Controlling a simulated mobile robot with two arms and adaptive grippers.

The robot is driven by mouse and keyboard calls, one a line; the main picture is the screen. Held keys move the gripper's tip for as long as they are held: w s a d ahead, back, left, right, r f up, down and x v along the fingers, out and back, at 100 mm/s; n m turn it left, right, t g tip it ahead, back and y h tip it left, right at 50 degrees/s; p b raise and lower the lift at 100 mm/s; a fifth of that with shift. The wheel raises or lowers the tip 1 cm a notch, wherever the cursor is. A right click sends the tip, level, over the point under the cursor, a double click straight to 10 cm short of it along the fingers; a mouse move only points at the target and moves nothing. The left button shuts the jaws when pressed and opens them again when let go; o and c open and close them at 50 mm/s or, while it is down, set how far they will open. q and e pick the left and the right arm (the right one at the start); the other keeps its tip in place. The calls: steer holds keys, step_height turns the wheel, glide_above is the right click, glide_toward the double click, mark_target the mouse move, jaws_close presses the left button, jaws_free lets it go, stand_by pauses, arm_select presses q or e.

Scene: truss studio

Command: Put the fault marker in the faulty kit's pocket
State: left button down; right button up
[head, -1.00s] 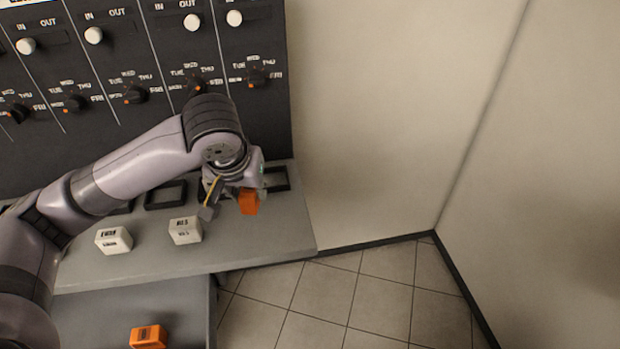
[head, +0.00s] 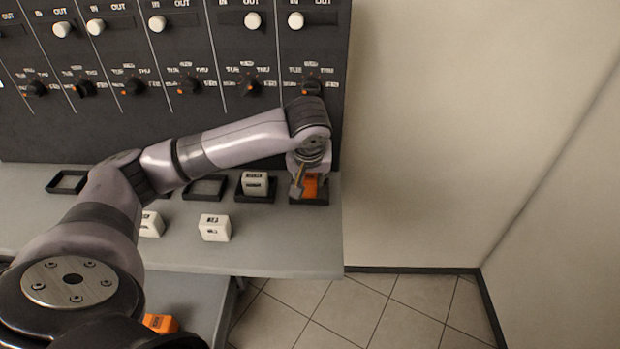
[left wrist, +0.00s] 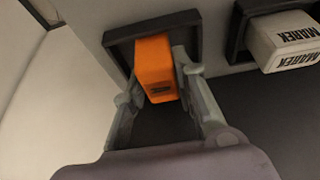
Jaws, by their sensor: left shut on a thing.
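My left gripper (head: 304,186) is shut on an orange block, the fault marker (head: 311,188). The marker is at the rightmost black-framed pocket (head: 322,200) on the grey shelf, and part of it is hidden by the gripper. In the left wrist view the marker (left wrist: 155,68) sits between the two fingers (left wrist: 158,88), over or within the square black frame (left wrist: 120,48). I cannot tell whether it touches the pocket floor. A second orange block (head: 160,323) lies on the lower surface, partly covered by my arm. My right gripper is not in view.
A white block stands in the adjacent pocket (head: 256,184); it also shows in the left wrist view (left wrist: 284,42). Two white blocks (head: 215,228) stand nearer the shelf's front. Empty frames (head: 204,188) lie further left. A dark panel (head: 200,130) with knobs and sliders rises behind.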

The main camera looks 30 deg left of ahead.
arm_select(q)
steer(key=shift+a+f, duration=0.1)
steer(key=shift+f, duration=0.15)
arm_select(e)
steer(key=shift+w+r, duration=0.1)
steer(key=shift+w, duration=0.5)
arm_select(q)
steer(key=c, duration=1.8)
jaws_free()
steer(key=shift+f, duration=0.1)
steer(key=shift+o, duration=1.1)
steer(key=v, duration=1.2)
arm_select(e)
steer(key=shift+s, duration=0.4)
